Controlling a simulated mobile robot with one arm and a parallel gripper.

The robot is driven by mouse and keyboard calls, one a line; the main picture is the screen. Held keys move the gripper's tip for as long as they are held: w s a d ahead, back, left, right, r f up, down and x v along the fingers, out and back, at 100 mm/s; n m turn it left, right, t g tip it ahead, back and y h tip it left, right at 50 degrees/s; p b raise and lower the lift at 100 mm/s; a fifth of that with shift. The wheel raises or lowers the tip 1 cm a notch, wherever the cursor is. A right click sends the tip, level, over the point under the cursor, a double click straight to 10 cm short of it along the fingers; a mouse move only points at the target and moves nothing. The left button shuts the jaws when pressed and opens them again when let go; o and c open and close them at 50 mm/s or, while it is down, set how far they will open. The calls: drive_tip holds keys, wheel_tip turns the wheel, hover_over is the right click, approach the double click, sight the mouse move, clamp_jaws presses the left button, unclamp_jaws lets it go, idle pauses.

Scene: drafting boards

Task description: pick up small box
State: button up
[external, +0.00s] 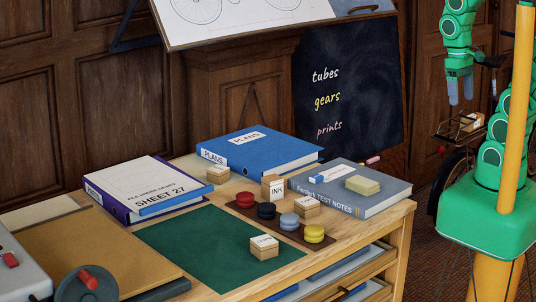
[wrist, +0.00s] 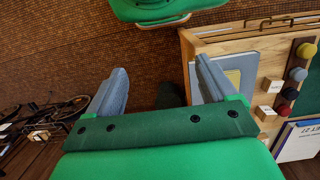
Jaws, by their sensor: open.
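Several small wooden boxes with white labels are on the wooden table. One box (external: 264,249) sits on the green mat at the front, one (external: 307,208) is beside the coloured discs, one labelled INK (external: 271,190) stands behind them, and one (external: 217,175) is by the blue PLANS binder. Two boxes (wrist: 275,86) (wrist: 265,113) also show in the wrist view at right. My gripper (external: 460,91) is open and empty, pointing down, to the right of the table and well away from these boxes. Its spread fingers show in the wrist view (wrist: 158,85).
Blue binder (external: 270,152), white-and-purple binder (external: 145,187) and grey notebook (external: 365,190) lie on the table. Red, dark, blue and yellow discs (external: 314,234) sit on a brown strip. A chalkboard (external: 350,90) stands behind. A bicycle (wrist: 55,120) is nearby. Brown floor (wrist: 90,45) lies beside the table.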

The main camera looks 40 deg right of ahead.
drive_tip(key=w+a+f, duration=0.2)
drive_tip(key=w+a, duration=0.4)
drive_tip(key=w, duration=0.5)
drive_tip(key=m+t, duration=0.2)
hover_over(307, 200)
drive_tip(key=f, duration=1.9)
drive_tip(key=shift+w+a+f, duration=0.1)
drive_tip(key=shift+w+f, duration=0.1)
drive_tip(key=shift+w, duration=0.05)
drive_tip(key=shift+a+f, duration=0.35)
drive_tip(key=shift+f, duration=0.05)
drive_tip(key=shift+s+d+f, duration=0.1)
drive_tip(key=shift+d+f, duration=0.05)
drive_tip(key=shift+f, duration=1.1)
drive_tip(key=shift+s+d+f, duration=0.1)
drive_tip(key=shift+f, duration=1.1)
drive_tip(key=shift+s+d+f, duration=0.1)
drive_tip(key=shift+d+f, duration=0.05)
drive_tip(key=shift+f, duration=1.1)
